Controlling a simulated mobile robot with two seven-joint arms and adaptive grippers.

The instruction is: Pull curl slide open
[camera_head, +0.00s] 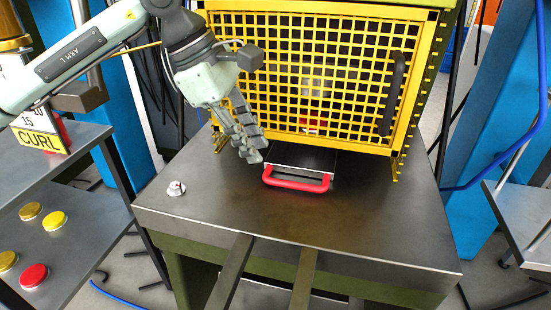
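The slide (306,158) is a dark flat plate with a red U-shaped handle (297,184) at its front end. It sticks out from under the yellow mesh guard onto the grey metal bench, and its rear part is hidden behind the guard. My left gripper (254,153) hangs fingers-down just left of and behind the handle, in front of the guard's lower left part. It appears apart from the handle. Its two fingers overlap in this view, so the gap between them is unclear, and I see nothing held. My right gripper is not in view.
The yellow guard (408,130) with a black vertical handle (393,93) stands behind the slide. A small metal knob (177,188) sits on the bench (350,225) at left. The bench front is clear.

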